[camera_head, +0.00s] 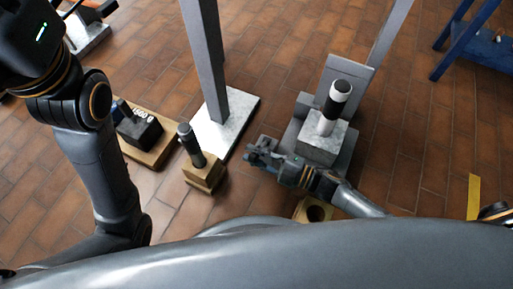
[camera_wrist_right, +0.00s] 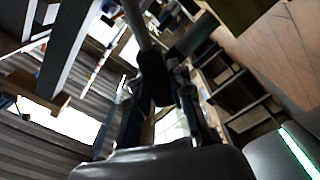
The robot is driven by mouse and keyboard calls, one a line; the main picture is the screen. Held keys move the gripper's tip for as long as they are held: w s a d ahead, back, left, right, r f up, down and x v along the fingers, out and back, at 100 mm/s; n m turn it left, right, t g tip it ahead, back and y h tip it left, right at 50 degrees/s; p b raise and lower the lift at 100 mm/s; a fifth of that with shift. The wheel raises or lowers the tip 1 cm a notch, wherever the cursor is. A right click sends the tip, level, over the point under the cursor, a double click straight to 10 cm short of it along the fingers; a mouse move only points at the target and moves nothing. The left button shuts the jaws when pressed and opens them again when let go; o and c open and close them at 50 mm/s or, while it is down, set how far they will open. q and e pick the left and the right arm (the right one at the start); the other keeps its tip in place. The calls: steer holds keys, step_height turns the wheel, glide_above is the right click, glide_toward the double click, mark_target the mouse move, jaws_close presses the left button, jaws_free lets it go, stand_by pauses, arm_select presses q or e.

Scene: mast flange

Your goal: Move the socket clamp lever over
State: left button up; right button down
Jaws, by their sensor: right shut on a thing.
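My right gripper (camera_head: 262,153) is low at the left side of a grey stepped stand (camera_head: 347,78), which looks like the socket. In the right wrist view, my right gripper (camera_wrist_right: 160,100) is shut on the dark knob (camera_wrist_right: 155,78) of a grey rod (camera_wrist_right: 138,22), which looks like the clamp lever. In the head view the gripper hides most of the lever. A pale block (camera_head: 321,137) with a black-and-white banded cylinder (camera_head: 335,102) stands at the socket. My left arm comes in at the left, but its gripper is not seen.
A grey post (camera_head: 206,55) rises from a pale plate (camera_head: 237,107). Wooden blocks hold a dark cylinder (camera_head: 191,144) and a black box (camera_head: 139,131). A wooden block with a hole (camera_head: 301,212) is near my base. A blue frame (camera_head: 462,38) stands far right; open brick floor lies before it.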

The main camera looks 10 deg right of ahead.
steer(key=shift+s+a+f+n, duration=0.1)
steer(key=shift+s+f+n, duration=0.05)
steer(key=shift+f+n, duration=0.15)
stand_by(0.4)
steer(key=c, duration=1.2)
jaws_free()
steer(key=shift+o, duration=0.2)
steer(key=v, duration=1.2)
